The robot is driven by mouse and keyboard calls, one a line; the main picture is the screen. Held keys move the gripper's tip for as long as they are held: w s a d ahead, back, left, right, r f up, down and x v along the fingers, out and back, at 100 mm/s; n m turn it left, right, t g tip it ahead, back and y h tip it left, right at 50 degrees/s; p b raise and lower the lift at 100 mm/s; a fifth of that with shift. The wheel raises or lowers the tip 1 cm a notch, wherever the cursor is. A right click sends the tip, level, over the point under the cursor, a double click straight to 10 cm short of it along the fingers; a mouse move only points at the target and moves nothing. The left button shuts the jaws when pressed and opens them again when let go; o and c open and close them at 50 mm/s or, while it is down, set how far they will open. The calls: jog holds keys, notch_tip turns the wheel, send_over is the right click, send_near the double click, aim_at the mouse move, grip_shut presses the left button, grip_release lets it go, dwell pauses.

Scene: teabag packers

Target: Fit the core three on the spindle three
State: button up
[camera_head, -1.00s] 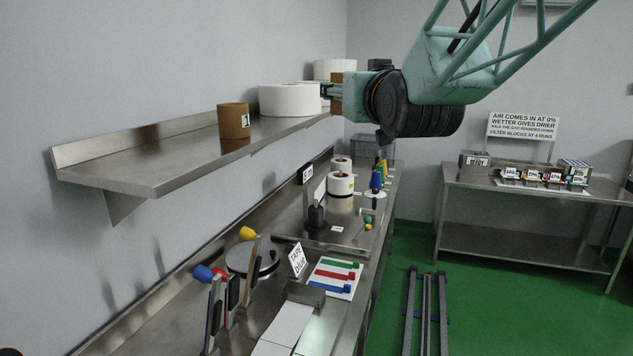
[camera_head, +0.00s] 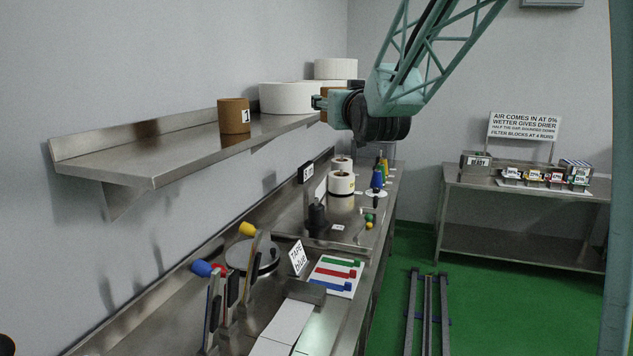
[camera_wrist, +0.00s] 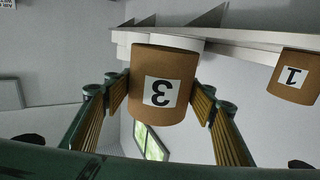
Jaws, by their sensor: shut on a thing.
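The core three (camera_wrist: 158,82) is a brown cardboard cylinder with a white label bearing a black 3. In the wrist view it sits between both fingers of my gripper (camera_wrist: 160,100), which is shut on it; the label appears upside down. In the head view my gripper (camera_head: 319,102) is by the far end of the wall shelf, partly hiding the core. A dark upright spindle on a square base (camera_head: 318,216) stands on the bench below. I cannot tell which spindle is number three.
The steel wall shelf (camera_head: 150,170) carries a brown core marked 1 (camera_head: 234,116) and a large white roll (camera_head: 288,97). Another white roll (camera_head: 335,68) is behind. The bench holds levers, coloured tape strips (camera_head: 336,273) and a white roll (camera_head: 341,183).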

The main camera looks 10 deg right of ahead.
jog(key=w+f+b, duration=0.6)
jog(key=w+f, duration=2.7)
jog(key=shift+w+f, duration=0.3)
jog(key=shift+f, duration=0.05)
jog(key=shift+w+f, duration=0.15)
jog(key=shift+f, duration=0.1)
jog(key=shift+b, duration=0.75)
jog(key=shift+f+b, duration=1.05)
jog(key=shift+f, duration=0.45)
jog(key=shift+f+b, duration=0.3)
jog(key=shift+f, duration=1.1)
jog(key=shift+f, duration=1.55)
